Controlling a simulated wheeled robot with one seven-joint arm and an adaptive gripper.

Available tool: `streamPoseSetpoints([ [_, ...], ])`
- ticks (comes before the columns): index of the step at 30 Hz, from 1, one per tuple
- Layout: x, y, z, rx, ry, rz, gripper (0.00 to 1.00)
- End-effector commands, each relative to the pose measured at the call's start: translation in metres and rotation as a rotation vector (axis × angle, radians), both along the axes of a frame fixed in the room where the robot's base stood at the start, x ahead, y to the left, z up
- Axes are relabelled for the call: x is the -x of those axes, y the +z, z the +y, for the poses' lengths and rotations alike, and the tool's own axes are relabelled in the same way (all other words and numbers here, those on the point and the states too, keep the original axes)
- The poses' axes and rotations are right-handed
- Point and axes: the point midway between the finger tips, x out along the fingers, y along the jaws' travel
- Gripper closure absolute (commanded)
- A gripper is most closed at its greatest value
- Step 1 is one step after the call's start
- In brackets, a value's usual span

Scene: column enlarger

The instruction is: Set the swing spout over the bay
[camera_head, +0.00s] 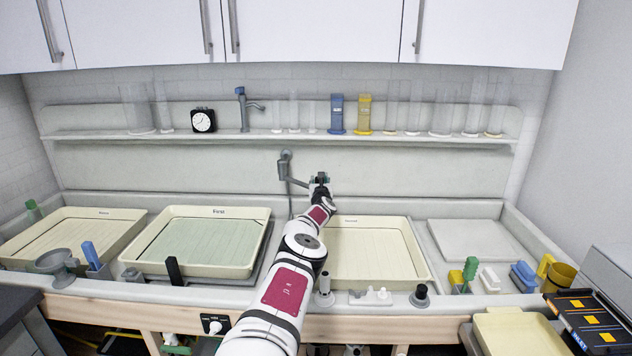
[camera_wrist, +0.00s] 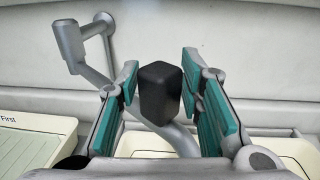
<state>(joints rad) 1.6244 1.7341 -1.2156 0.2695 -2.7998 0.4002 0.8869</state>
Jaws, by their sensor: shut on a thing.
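The swing spout is a grey bent tube (camera_head: 294,181) on a wall mount below the shelf. In the wrist view its tube (camera_wrist: 104,82) runs from the mount at upper left down behind my gripper. A black block-shaped grip (camera_wrist: 160,92) stands between the teal finger pads. My gripper (camera_head: 320,180) is shut on this grip, in front of the back wall and above the cream tray's rear edge. Which bay the task means is not clear. My arm hides part of the counter's middle.
A tray marked First (camera_head: 240,213) sits left of my arm, and a cream tray (camera_head: 370,252) sits right.

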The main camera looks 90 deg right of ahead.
Motion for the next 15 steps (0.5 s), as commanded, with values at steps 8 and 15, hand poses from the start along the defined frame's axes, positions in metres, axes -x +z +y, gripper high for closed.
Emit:
streamPoseSetpoints([
  [8,0.0,0.0034,-0.0005,0.005,0.004,-0.001,1.0],
  [15,-0.0006,0.0039,-0.0006,0.005,0.005,-0.001,0.55],
])
